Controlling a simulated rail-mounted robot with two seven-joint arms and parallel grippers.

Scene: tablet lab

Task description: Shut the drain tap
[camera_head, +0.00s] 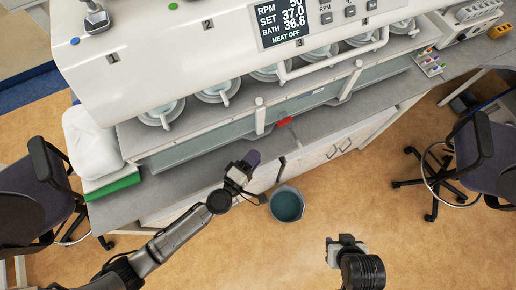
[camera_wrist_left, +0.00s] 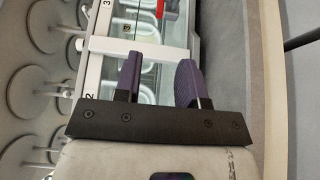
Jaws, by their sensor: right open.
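The drain tap's red handle (camera_head: 285,121) shows at the lower front edge of the water bath (camera_head: 215,137), above the bench front. It is too small to tell how the handle is turned. My left gripper (camera_head: 247,159) is left of the tap and below it in the head view, apart from it. In the left wrist view its two purple fingers (camera_wrist_left: 158,80) are spread with nothing between them. A small red thing (camera_wrist_left: 160,9) shows beyond them at the top; I cannot tell if it is the tap. My right gripper (camera_head: 346,241) is open, low over the floor.
A grey bucket (camera_head: 274,207) with blue-green liquid stands on the floor below the tap. White cabinets (camera_head: 335,148) line the bench front. A chair (camera_head: 480,150) stands at the right and another (camera_head: 45,190) at the left.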

